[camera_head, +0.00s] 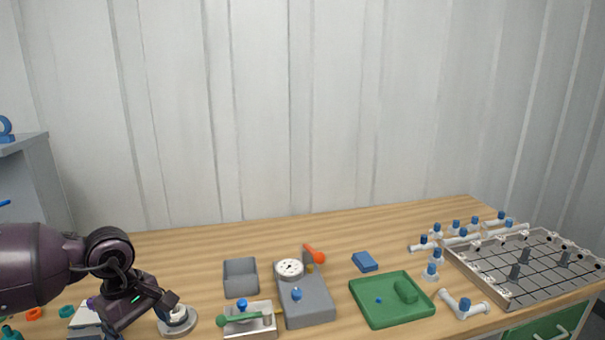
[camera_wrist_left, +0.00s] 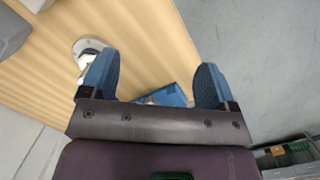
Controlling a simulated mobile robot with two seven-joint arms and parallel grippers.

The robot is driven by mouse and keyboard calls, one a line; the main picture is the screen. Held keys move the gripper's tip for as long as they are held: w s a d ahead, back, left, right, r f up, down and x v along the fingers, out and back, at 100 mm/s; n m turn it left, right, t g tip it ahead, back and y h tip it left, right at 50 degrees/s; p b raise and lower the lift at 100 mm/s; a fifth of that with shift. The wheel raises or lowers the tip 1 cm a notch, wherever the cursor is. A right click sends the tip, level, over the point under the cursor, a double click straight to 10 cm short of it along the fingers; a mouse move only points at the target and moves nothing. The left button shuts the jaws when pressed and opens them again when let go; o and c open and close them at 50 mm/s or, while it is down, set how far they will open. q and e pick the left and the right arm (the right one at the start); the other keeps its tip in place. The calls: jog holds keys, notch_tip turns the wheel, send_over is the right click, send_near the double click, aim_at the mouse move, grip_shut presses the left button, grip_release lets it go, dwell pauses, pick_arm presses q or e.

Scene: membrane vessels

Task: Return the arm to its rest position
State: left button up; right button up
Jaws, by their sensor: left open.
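My left arm comes in from the left in the head view, with its gripper (camera_head: 168,302) low over the table's front left, beside a round grey stand with a white part (camera_head: 177,318). In the left wrist view the two blue fingers of this gripper (camera_wrist_left: 157,75) are wide apart with nothing held between them. The round stand also shows there beyond the left finger (camera_wrist_left: 78,47). A blue item (camera_wrist_left: 172,95) shows below, past the gripper's edge, partly hidden. My right gripper is in neither view.
The wooden table (camera_head: 200,250) carries a grey bin (camera_head: 241,278), a gauge box (camera_head: 306,300), a green tray (camera_head: 370,312), a blue block (camera_head: 365,262) and a metal grid tray (camera_head: 490,285) with white blue-capped fittings beside it. A grey cabinet (camera_head: 45,185) stands at left. The table's back left is clear.

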pick_arm(q)
jog(key=s+d+f+n+t+h, duration=0.1)
jog(key=s+d+n+t+h, duration=0.15)
jog(key=d+n+h, duration=0.75)
jog(key=s+d+f+n+t+h, duration=0.2)
jog(key=s+d+n+h, duration=0.3)
jog(key=d+n, duration=0.5)
jog(key=w+a+f+n+t+y, duration=0.1)
jog(key=a+f+n+t+y, duration=0.4)
jog(key=n, duration=0.8)
jog(key=a+f+n+t+y, duration=0.4)
jog(key=n+t, duration=0.4)
jog(key=n, duration=0.4)
jog(key=s+a+f+n+g+y, duration=0.5)
jog(key=s+a+f+n+y, duration=0.2)
jog(key=s+f+n, duration=0.5)
jog(key=shift+a+n+y, duration=0.4)
jog(key=shift+a+n, duration=0.5)
jog(key=shift+a, duration=0.3)
jog(key=shift+g, duration=0.25)
